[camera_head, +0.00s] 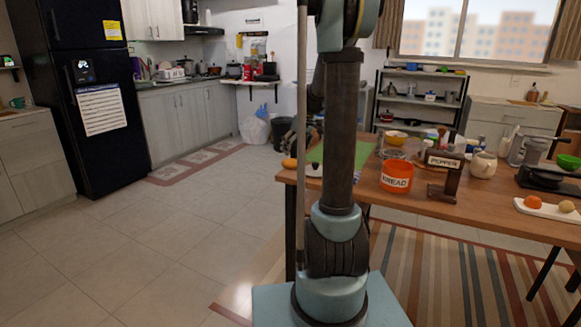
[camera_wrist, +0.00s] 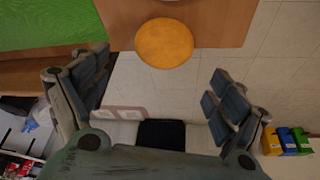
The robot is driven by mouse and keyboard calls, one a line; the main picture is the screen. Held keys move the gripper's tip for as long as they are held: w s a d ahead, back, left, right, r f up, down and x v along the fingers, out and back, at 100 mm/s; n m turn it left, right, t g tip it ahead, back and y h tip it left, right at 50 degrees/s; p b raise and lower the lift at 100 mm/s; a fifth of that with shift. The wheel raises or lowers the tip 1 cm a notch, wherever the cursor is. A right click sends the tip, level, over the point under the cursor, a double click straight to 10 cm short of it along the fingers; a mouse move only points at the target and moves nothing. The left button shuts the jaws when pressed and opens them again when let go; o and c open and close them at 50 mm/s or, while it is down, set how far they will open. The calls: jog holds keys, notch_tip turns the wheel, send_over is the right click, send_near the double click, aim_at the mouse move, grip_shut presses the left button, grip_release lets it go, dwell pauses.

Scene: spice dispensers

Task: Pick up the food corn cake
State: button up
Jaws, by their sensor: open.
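The corn cake, a round flat orange-yellow piece (camera_wrist: 164,43), lies at the edge of the wooden table in the wrist view. Its lower part overlaps the table's edge line there. In the head view, a small orange-yellow shape (camera_head: 289,163) at the table's left end looks like the same cake, partly beside my arm. My gripper (camera_wrist: 155,97) is open and empty in the wrist view, its fingers wide apart on both sides. The cake appears above and between the fingertips, with no contact visible.
A green board (camera_wrist: 50,22) lies left of the cake. The wooden table (camera_head: 440,197) also holds an orange bread container (camera_head: 396,178), a pepper sign (camera_head: 443,162), a white jug (camera_head: 482,164) and a white tray (camera_head: 545,211). Open tiled floor (camera_head: 180,230) lies left of the table.

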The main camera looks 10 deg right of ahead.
aim_at(290, 161)
jog(key=shift+x, duration=3.35)
jog(key=shift+s, duration=0.15)
jog(key=c, duration=1.2)
